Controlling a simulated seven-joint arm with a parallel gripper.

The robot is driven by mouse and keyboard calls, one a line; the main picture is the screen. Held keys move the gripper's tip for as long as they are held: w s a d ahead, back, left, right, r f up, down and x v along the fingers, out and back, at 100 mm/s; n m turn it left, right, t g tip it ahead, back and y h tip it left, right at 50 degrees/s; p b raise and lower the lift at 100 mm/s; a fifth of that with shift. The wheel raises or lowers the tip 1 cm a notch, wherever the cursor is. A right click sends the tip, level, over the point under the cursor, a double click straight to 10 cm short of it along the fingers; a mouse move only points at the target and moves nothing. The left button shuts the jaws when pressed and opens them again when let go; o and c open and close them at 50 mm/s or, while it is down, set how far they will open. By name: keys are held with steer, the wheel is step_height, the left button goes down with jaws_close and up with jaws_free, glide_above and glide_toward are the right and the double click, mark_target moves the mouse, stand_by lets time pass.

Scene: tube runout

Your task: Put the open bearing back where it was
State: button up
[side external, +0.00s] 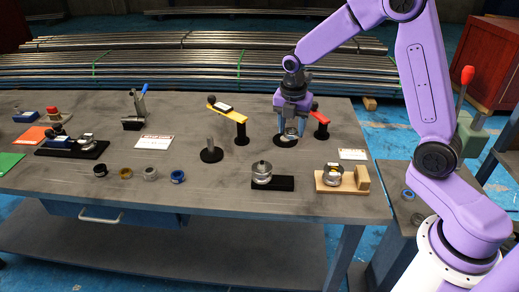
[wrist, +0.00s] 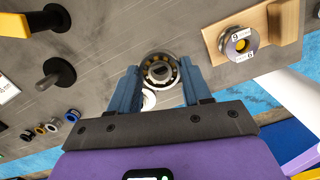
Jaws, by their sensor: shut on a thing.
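My gripper (side external: 291,130) points down near the right end of the grey workbench, beside the red-armed stand (side external: 322,122). In the wrist view its two blue fingers are shut on the open bearing (wrist: 161,70), a metal ring with its balls and cage showing. In the side view the bearing (side external: 289,138) is partly hidden by the fingers. It appears close above a black round base (side external: 280,143); I cannot tell whether they touch. A pale round disc (wrist: 149,101) shows below the bearing in the wrist view, partly hidden.
A yellow-armed stand (side external: 242,132) and a bare post (side external: 211,145) stand left of my gripper. A bearing on a black block (side external: 286,183) and one on a wooden block (side external: 361,178) sit nearer the front. Several coloured rings lie front left. The front middle is mostly clear.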

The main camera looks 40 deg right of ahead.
steer(key=shift+w+a+n, duration=0.1)
steer(key=shift+a+n, duration=0.25)
steer(key=shift+n, duration=0.05)
steer(key=shift+w+a+f, duration=0.1)
steer(key=shift+w+f, duration=0.1)
steer(key=shift+w, duration=0.1)
steer(key=w+f, duration=0.4)
steer(key=w, duration=0.4)
glide_above(258, 150)
steer(key=f, duration=0.5)
steer(key=shift+s+a, duration=0.2)
steer(key=shift+s, duration=0.1)
steer(key=shift+w+f, duration=0.25)
steer(key=shift+f, duration=1.6)
steer(key=o, duration=1.1)
steer(key=shift+f, duration=0.15)
